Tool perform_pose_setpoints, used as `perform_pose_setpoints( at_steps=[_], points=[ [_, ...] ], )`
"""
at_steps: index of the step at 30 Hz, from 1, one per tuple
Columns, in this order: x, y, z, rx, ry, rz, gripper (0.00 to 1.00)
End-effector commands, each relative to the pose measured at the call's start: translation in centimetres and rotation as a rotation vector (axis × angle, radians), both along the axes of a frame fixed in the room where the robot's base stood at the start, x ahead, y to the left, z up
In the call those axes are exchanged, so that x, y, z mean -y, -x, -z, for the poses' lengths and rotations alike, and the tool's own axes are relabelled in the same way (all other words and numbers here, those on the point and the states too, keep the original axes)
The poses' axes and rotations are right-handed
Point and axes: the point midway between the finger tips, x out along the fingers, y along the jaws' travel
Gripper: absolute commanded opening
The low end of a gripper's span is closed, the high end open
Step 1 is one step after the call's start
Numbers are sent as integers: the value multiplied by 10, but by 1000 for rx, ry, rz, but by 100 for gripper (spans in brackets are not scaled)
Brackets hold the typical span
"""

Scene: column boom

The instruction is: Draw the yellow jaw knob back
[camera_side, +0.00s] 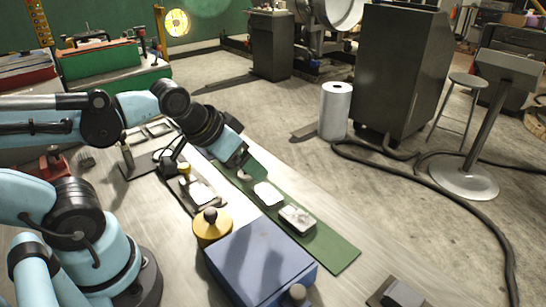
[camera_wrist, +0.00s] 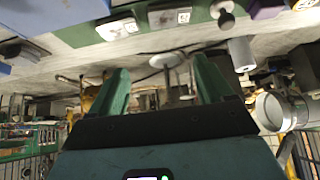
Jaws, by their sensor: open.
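In the side view a round yellow piece with a dark ball knob (camera_side: 211,228) stands beside a blue box. A smaller yellow piece (camera_side: 184,168) sits on a dark fixture (camera_side: 196,193) with a pale plate, further back on the bench. I cannot tell for certain which of the two is the jaw knob. My gripper (camera_side: 246,168) hangs over the green mat, to the right of the smaller yellow piece and apart from it. In the wrist view my gripper (camera_wrist: 160,78) has its two green fingers spread, with nothing between them.
The green mat (camera_side: 330,247) carries several pale metal pieces. The blue box (camera_side: 258,262) takes up the near bench. A black device (camera_side: 168,162) stands close to the smaller yellow piece. A white roll (camera_side: 335,110) stands beyond the bench, with a dark hose on the floor.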

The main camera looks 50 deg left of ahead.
Motion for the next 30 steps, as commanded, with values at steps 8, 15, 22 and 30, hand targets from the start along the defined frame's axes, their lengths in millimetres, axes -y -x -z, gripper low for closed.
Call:
perform_pose_setpoints(
  at_steps=[8, 15, 22, 30],
  points=[
    [0, 0, 0, 0, 0, 0, 80],
    [-4, 1, 0, -4, 0, -16, 63],
    [-64, 17, -7, -75, 17, -264, 58],
    [-139, 66, -18, -181, 67, -650, 58]
  ],
)
